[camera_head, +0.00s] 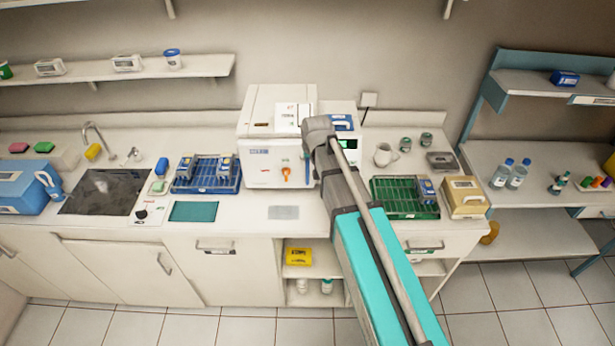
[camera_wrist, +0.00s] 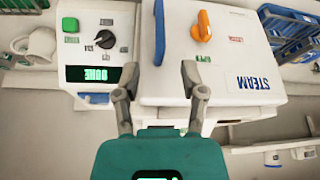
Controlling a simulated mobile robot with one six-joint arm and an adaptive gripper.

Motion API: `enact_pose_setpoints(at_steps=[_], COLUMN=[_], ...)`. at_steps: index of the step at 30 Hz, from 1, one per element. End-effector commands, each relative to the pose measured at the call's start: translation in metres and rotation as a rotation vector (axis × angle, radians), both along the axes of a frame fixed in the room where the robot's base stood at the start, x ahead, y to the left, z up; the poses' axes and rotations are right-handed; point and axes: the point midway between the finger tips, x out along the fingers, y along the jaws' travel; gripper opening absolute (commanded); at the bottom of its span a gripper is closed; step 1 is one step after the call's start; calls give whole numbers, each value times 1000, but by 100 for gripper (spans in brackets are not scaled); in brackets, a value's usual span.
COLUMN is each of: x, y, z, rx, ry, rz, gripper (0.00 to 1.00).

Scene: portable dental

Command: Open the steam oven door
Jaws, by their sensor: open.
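The steam oven (camera_head: 262,128) is a white box on the counter, left of my arm in the head view. Its door (camera_head: 259,168) looks shut, with an orange handle (camera_head: 286,173) on the front. The wrist view shows the oven upside down: the door (camera_wrist: 225,65) with its STEAM label, and the orange handle (camera_wrist: 202,27) pointing up and down. My gripper (camera_wrist: 158,78) is open and empty, its fingers before the lower part of the door and the control panel, apart from the handle. In the head view my arm hides the gripper.
A control panel (camera_wrist: 95,45) with a black knob and a lit green display adjoins the door. A blue rack (camera_head: 185,183) stands left of the oven and a green rack (camera_head: 392,208) right. Mug (camera_head: 383,155) and jars stand behind. Floor tiles in front are clear.

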Motion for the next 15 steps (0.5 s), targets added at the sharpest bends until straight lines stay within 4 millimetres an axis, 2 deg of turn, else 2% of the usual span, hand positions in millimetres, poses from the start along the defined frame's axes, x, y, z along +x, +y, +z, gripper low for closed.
enact_pose_setpoints(at_steps=[1, 15], x=[2, 17], y=[0, 3], z=[-8, -44], rx=[0, 0], ry=[0, 0], rz=[0, 0], gripper=[54, 54])
